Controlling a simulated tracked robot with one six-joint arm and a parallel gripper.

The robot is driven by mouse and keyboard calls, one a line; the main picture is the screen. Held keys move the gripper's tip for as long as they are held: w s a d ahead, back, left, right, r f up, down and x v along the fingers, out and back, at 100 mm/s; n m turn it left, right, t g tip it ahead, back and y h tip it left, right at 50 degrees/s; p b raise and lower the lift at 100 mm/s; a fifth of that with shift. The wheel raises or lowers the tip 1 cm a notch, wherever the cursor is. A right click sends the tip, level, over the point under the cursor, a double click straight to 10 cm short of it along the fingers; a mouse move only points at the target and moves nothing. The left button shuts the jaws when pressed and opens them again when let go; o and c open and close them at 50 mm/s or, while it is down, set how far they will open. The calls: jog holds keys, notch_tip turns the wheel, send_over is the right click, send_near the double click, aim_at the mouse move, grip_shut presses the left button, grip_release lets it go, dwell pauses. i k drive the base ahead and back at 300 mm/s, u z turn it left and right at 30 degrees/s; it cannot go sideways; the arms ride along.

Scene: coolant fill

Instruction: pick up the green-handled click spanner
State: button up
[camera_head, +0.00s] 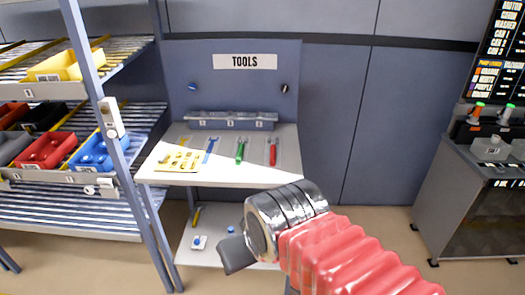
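The green-handled click spanner (240,151) lies on the tool bench top (218,176), between a blue-handled tool (210,150) on its left and a red-handled tool (273,152) on its right. My gripper (234,257) is at the lower middle of the view, in front of the bench and nearer to me than the spanner, clearly apart from it. Only a dark finger part shows at its end, so I cannot see whether it is open or shut. Nothing is visible in it.
A yellow tray (178,160) sits at the bench's left. A grey rack (232,121) stands along its back under the TOOLS sign (244,62). Shelving with coloured bins (45,150) rises at left. A console cabinet (470,195) stands at right. Floor between is clear.

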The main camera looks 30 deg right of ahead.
aim_at(238, 159)
jog(key=z, duration=0.05)
jog(key=k, duration=0.85)
jog(key=z, duration=0.25)
jog(key=i, duration=0.7)
jog(key=z, duration=0.4)
jog(key=i, duration=1.25)
jog(key=u, duration=0.2)
